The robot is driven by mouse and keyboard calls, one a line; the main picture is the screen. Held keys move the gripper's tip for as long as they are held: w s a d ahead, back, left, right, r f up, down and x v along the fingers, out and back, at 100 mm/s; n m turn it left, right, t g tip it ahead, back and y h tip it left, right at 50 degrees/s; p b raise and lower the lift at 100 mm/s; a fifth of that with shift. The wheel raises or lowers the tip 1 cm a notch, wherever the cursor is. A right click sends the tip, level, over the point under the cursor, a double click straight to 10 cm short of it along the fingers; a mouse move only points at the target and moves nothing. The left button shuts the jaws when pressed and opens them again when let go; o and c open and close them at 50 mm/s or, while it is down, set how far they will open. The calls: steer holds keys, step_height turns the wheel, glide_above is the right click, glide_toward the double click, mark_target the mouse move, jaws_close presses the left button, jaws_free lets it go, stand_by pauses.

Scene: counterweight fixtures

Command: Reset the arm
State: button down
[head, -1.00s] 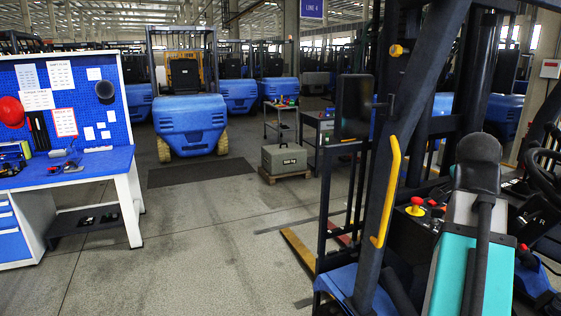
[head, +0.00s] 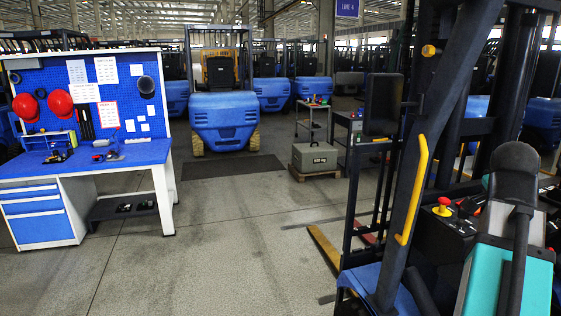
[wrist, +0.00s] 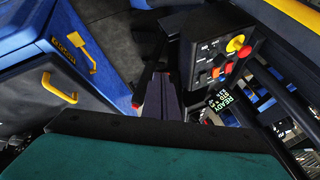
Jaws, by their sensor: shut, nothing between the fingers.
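My gripper (wrist: 161,80) shows in the wrist view as a dark pair of fingers close together, shut with nothing between them. It is beside a black control panel (wrist: 209,73) with a red button on yellow, orange-red switches and a knob. In the head view my arm (head: 507,275), teal and black, is at the lower right by the forklift mast. The gripper itself cannot be made out there. The red-and-yellow button (head: 443,206) also shows in the head view.
A black mast frame with a yellow grab handle (head: 412,190) stands close by my arm. A blue workbench (head: 120,158) with a pegboard is at left. A grey weight (head: 314,157) on a pallet and a blue forklift (head: 223,122) stand behind. The floor between is clear.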

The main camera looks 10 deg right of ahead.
steer(key=w+a+f+n+g+y, duration=0.15)
steer(key=w+a+f, duration=0.3)
steer(key=f, duration=0.65)
steer(key=w+a+f+n+g+y+b, duration=0.1)
steer(key=w+a+f+n, duration=0.15)
steer(key=a+f, duration=0.55)
steer(key=w+a+f+n+g+y, duration=0.15)
steer(key=w+a+f, duration=0.3)
steer(key=f, duration=0.85)
steer(key=s+a+f+n+g+y, duration=0.1)
steer(key=s+a+f+n, duration=0.1)
steer(key=a+f, duration=0.6)
steer(key=s+a+f+n+g, duration=0.15)
steer(key=a+f, duration=0.35)
steer(key=f, duration=0.7)
steer(key=s+a+f+n, duration=0.4)
steer(key=s+f, duration=0.3)
steer(key=s+a+f+n+g+b, duration=0.1)
steer(key=s+a+f+n, duration=0.3)
steer(key=s+f, duration=0.3)
steer(key=s+a+f+n+g+y, duration=0.1)
steer(key=s+a+f+n, duration=0.3)
steer(key=f, duration=0.5)
steer(key=shift+s+a+f+n, duration=0.25)
steer(key=shift+s+a, duration=0.85)
steer(key=shift+s, duration=0.75)
